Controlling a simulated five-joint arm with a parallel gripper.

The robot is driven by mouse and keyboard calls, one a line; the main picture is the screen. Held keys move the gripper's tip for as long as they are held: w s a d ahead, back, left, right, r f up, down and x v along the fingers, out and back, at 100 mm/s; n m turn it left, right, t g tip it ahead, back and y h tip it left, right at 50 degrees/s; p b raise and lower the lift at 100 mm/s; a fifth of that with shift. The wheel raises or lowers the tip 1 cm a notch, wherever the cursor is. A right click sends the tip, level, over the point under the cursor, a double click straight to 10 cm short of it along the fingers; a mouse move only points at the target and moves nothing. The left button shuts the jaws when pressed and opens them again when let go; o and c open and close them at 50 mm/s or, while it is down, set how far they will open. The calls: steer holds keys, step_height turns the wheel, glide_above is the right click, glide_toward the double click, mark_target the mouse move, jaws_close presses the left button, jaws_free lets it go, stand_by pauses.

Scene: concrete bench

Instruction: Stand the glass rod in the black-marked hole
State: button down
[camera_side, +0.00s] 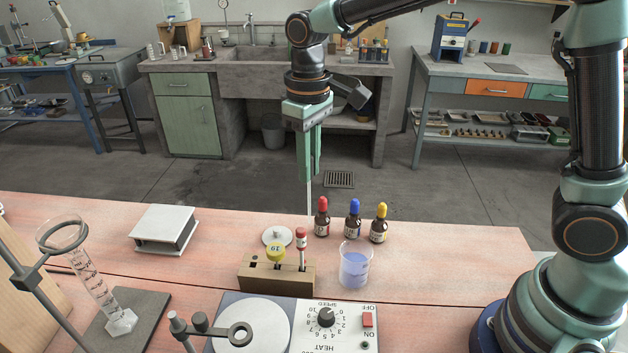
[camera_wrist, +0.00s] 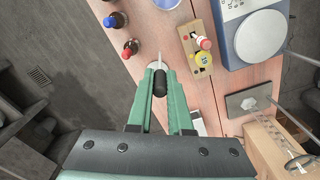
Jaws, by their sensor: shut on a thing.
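My gripper (camera_side: 309,172) is shut on a thin pale glass rod (camera_side: 308,199), which hangs upright below the fingers, above the far side of the bench. In the wrist view the rod (camera_wrist: 159,58) shows beyond a dark piece between my green fingers (camera_wrist: 159,78). A wooden block (camera_side: 277,279) stands nearer the side camera, apart from the rod. It also shows in the wrist view (camera_wrist: 190,44). A red-topped stick (camera_side: 301,247) and a yellow piece marked 19 (camera_side: 276,252) stand in it. A dark spot at its left may be the black-marked hole; I cannot tell surely.
Red (camera_side: 322,218), blue (camera_side: 354,220) and yellow (camera_side: 379,224) capped bottles stand behind a beaker of bluish liquid (camera_side: 355,267). A white round lid (camera_side: 277,236) lies behind the block. A hotplate (camera_side: 325,338) is in front. A tilted cylinder (camera_side: 93,283) stands at left.

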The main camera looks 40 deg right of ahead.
steer(key=w+a+f+n, duration=0.1)
steer(key=a+f+n, duration=0.1)
steer(key=a, duration=1)
steer(key=shift+w+a+f+n, duration=0.2)
steer(key=shift+f+n, duration=0.1)
steer(key=shift+f, duration=2.95)
steer(key=shift+c, duration=1.8)
jaws_free()
step_height(320, 180, up, 7)
